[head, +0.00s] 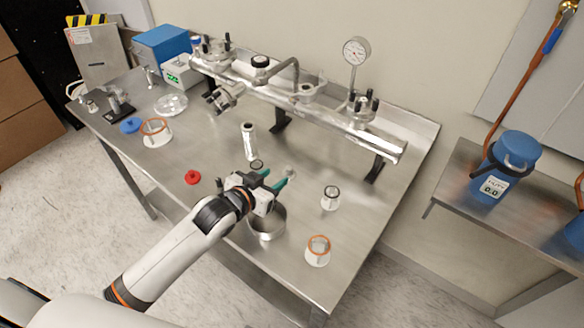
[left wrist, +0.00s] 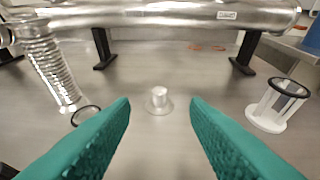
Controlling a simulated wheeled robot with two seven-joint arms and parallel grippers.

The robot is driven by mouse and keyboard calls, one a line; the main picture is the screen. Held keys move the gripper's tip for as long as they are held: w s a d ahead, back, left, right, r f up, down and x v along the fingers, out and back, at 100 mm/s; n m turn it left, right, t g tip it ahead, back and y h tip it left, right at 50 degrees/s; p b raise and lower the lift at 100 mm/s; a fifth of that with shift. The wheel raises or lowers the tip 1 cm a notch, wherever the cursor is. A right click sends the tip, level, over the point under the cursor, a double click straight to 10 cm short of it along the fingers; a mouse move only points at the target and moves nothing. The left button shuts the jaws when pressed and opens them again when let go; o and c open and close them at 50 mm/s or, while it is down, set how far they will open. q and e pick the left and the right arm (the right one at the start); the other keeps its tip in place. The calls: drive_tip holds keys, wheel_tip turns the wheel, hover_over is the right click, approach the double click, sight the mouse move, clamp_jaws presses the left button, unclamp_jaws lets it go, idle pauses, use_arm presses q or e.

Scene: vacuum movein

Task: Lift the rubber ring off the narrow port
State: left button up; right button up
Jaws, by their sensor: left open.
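My left gripper (head: 274,179) is open, its two teal fingers spread low over the table. In the left wrist view, a small silver stub (left wrist: 158,100) on a round foot stands on the table, ahead of and between the fingertips (left wrist: 160,112), with no ring visible on it. It also shows in the head view (head: 290,172). A black ring (left wrist: 86,115) is near the foot of a ribbed metal bellows (left wrist: 52,70). Another black ring (left wrist: 290,87) sits on top of a white stand (left wrist: 268,113) at right. I cannot tell which piece is the narrow port. My right gripper is out of view.
A long metal manifold (head: 340,118) with a gauge (head: 356,51) runs along the back. A metal bowl (head: 266,225) is below my gripper. Orange-rimmed white holders stand at front right (head: 317,258) and left (head: 156,138). A red knob (head: 192,177) lies left of my gripper.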

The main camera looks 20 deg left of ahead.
sight(288, 169)
use_arm(q)
drive_tip(key=x, duration=0.2)
drive_tip(key=shift+w, duration=0.25)
drive_tip(key=x, duration=0.5)
drive_tip(key=shift+w+d+f, duration=0.1)
drive_tip(key=shift+w+f, duration=0.15)
drive_tip(key=shift+w, duration=0.05)
drive_tip(key=shift+w+d+f, duration=0.1)
drive_tip(key=shift+w+f, duration=0.05)
drive_tip(key=shift+w, duration=0.05)
clamp_jaws()
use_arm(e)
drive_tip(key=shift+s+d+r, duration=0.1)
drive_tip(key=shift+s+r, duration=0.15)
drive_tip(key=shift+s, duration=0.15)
